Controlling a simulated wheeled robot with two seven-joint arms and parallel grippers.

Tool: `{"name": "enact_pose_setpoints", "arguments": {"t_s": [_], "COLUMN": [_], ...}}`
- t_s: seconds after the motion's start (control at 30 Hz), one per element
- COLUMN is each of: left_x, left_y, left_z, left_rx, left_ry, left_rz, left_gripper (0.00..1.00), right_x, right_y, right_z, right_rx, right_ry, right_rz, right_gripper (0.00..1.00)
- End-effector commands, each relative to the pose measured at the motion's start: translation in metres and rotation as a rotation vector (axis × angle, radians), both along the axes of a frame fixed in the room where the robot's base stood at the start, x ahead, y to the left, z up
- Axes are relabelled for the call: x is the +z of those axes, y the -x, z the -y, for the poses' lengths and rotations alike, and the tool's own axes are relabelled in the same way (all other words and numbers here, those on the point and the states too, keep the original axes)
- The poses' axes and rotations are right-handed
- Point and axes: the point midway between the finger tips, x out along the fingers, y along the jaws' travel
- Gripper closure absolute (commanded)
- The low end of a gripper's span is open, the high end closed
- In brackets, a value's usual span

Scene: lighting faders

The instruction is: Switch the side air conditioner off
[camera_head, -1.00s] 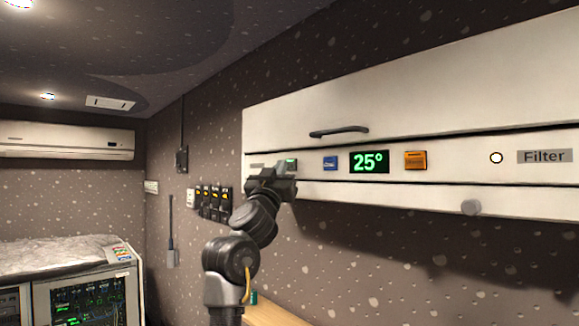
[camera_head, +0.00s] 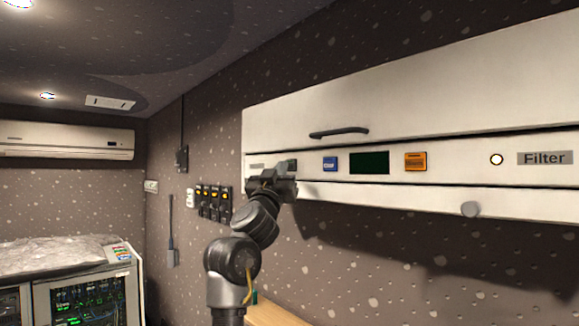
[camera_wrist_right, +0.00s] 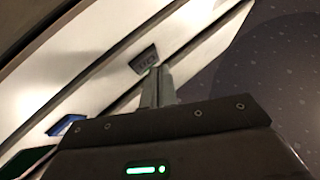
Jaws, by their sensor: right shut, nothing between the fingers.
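The side air conditioner (camera_head: 420,100) is the long white unit on the right wall. Its display (camera_head: 369,162) is dark, with a blue button (camera_head: 330,163) to its left and an orange button (camera_head: 415,160) to its right. A grey power button (camera_head: 291,165) sits left of the blue one and looks unlit. My right gripper (camera_head: 284,176) is shut and empty, at the panel by the grey button. In the right wrist view, the shut fingers (camera_wrist_right: 157,86) point at the grey button (camera_wrist_right: 143,60); I cannot tell if they touch it. My left gripper is not in view.
A handle (camera_head: 339,132) sticks out above the panel, and a round knob (camera_head: 471,208) is below it. Another white air conditioner (camera_head: 65,140) hangs on the far wall. Several switches (camera_head: 214,200) are on the wall left of my arm.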

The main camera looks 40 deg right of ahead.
Motion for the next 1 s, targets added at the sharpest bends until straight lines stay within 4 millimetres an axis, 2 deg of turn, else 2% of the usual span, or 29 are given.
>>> {"name": "enact_pose_setpoints", "arguments": {"t_s": [0.37, 0.8, 1.0], "left_x": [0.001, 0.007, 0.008], "left_y": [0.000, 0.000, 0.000], "left_z": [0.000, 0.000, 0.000], "left_rx": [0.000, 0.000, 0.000], "left_ry": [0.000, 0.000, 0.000], "left_rz": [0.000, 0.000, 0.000], "left_gripper": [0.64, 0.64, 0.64], "right_x": [0.000, 0.001, 0.000], "right_y": [0.000, -0.002, -0.001], "right_z": [-0.006, -0.051, -0.061], "right_rx": [0.001, 0.002, 0.001], "right_ry": [0.001, 0.001, 0.000], "right_rz": [0.000, -0.001, 0.001], "right_gripper": [1.00, 1.00, 1.00]}}
